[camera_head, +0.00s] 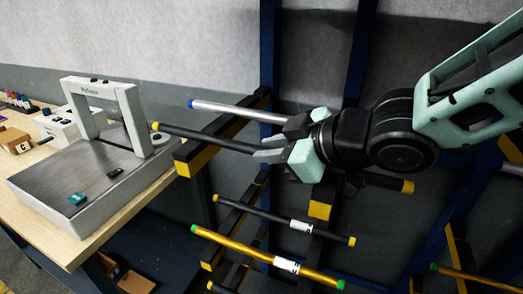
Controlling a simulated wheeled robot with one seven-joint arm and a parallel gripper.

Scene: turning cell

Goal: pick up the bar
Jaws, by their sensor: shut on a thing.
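My gripper (279,141) reaches in from the right at the upper rack level. Its fingers are shut around the middle of a black bar with yellow end caps (205,136). The bar's left end sticks out past the fingers, and its right end (393,183) shows beyond my wrist. Its middle is hidden by the fingers and gripper body. I cannot tell whether it still touches the rack arm (195,160) below it. A silver bar with a blue cap (235,111) lies just behind; its right part is hidden by my gripper.
Lower rack arms hold another black bar (290,222) and a yellow bar with green caps (265,250), both with white labels. Blue rack posts (269,50) stand behind. At left, a wooden table (75,250) carries a grey device with a white arch (137,110).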

